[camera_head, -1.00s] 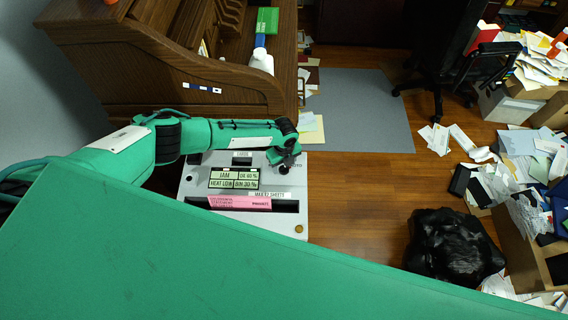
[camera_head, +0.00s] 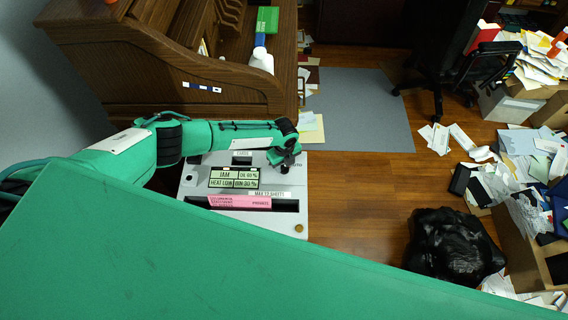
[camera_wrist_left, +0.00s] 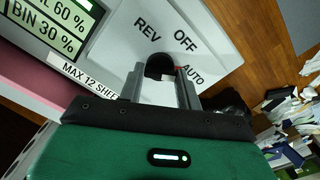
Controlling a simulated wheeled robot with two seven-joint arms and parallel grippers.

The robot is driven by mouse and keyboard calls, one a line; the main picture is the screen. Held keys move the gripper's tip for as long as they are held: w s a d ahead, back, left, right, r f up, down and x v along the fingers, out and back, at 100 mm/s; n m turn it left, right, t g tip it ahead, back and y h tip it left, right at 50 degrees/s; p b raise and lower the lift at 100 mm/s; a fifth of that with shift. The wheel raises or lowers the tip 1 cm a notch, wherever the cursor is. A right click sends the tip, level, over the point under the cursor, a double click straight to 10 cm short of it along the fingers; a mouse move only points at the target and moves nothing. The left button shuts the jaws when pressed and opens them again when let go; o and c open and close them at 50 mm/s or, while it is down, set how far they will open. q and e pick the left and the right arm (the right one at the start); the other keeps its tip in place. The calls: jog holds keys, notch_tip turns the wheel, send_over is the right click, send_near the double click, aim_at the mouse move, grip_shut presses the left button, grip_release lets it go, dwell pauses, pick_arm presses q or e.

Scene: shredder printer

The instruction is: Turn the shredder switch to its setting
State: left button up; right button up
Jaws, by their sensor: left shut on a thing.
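My left gripper (camera_head: 287,160) is over the shredder's far right corner. In the wrist view its two fingers (camera_wrist_left: 160,88) are shut on the knob, one on each side. My right gripper is not in view.
A wooden roll-top desk (camera_head: 130,50) stands behind the shredder. A black bag (camera_head: 455,245) and boxes of loose papers (camera_head: 520,150) are on the right. The wooden floor (camera_head: 360,185) between is mostly clear. A green panel fills the foreground.

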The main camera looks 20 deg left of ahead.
pick_arm(q)
jog(key=n, duration=0.4)
jog(key=shift+n, duration=0.4)
jog(key=n, duration=0.3)
jog(key=shift+p, duration=0.4)
jog(key=shift+n+p, duration=0.3)
jog(key=shift+n, duration=1.3)
jog(key=o, duration=1)
jog(key=shift+r, duration=0.1)
